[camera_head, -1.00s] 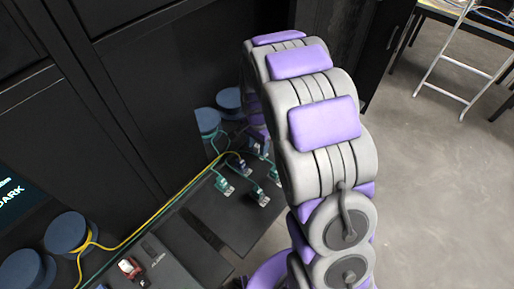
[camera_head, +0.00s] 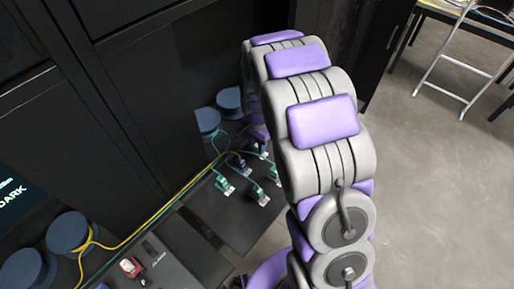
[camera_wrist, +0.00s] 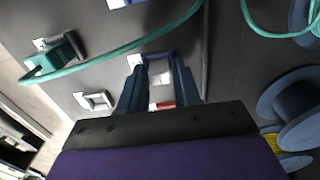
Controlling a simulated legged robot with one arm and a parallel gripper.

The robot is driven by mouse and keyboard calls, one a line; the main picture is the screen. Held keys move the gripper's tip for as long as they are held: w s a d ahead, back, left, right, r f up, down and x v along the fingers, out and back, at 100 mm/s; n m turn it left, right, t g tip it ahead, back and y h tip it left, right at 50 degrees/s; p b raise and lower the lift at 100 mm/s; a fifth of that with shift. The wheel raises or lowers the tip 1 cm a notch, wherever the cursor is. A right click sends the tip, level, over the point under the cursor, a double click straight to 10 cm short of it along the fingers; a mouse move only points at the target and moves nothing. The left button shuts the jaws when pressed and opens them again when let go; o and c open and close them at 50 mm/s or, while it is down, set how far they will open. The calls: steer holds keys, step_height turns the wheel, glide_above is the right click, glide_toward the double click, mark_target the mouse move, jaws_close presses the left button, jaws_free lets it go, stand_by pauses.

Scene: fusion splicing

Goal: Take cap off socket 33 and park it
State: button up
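In the wrist view my gripper (camera_wrist: 159,72) points at the dark panel, with its two dark blue fingers spread on either side of a white and grey socket piece (camera_wrist: 159,76). A small red part (camera_wrist: 162,105) shows between the fingers, close to the palm. I cannot tell whether a cap sits on the socket, and no number 33 is readable. In the head view my arm hides most of the gripper; the sockets show small on the dark panel (camera_head: 227,215).
A teal plug (camera_wrist: 58,54) with its cable stands left of my gripper, and the cable runs just above the fingertips. An empty white socket (camera_wrist: 94,100) lies nearby. Blue spools (camera_wrist: 295,105) stand at the right. A yellow cable (camera_head: 150,222) crosses the bench in the head view.

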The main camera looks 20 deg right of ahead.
mark_target(257, 145)
jaws_close()
steer(key=shift+r, duration=0.1)
stand_by(0.3)
steer(key=shift+r+p, duration=1.25)
steer(key=shift+r, duration=1.65)
steer(key=shift+w, duration=0.1)
